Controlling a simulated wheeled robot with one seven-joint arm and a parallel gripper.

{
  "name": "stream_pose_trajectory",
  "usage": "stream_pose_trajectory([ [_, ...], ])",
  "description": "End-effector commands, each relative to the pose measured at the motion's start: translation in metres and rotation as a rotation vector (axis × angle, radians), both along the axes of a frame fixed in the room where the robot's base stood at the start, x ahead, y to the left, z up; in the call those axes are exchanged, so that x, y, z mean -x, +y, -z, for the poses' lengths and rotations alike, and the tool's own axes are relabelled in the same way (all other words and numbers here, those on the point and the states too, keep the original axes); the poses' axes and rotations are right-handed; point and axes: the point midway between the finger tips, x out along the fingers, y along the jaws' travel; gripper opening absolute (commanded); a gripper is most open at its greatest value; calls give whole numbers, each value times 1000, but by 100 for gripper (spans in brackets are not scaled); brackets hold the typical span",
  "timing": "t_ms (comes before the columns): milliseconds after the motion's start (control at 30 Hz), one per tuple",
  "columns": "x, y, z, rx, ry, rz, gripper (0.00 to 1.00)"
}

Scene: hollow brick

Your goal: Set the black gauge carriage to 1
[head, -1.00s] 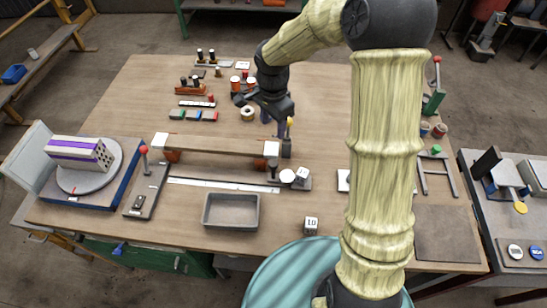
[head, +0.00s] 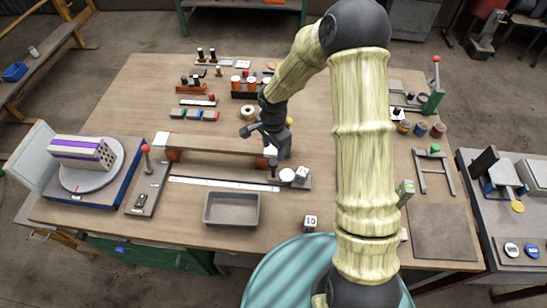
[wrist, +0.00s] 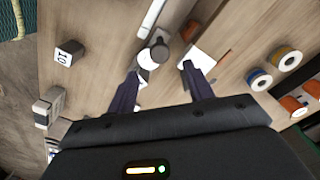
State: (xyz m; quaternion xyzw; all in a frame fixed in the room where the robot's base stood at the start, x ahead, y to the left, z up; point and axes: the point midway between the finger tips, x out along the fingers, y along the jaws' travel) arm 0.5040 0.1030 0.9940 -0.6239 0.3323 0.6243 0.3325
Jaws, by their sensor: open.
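A long white scale strip (head: 222,184) lies along the front of a wooden beam on the table. A dark upright piece (head: 273,168), which looks like the black gauge carriage, stands at the strip's right end. In the wrist view a dark post (wrist: 160,52) with a pale top shows ahead of the fingers, beside a white disc (wrist: 143,57). My gripper (head: 277,153) is open and empty, just above and behind the beam's right end. In the wrist view its two fingers (wrist: 163,88) are spread apart. The scale's numbers are too small to read.
A grey tray (head: 231,222) and a cube marked 10 (head: 310,223) stand in front. A red-knobbed lever (head: 146,150) is at left.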

Motion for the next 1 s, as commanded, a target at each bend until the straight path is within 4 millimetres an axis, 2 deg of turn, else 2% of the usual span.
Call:
stream_pose_trajectory([
  [200,1,1,35,1,4,-3,52],
  [400,1,0,59,0,2,-1,52],
  [767,0,0,65,0,0,-1,52],
  [867,0,0,65,0,0,-1,36],
  [1000,0,0,65,0,0,-1,8],
])
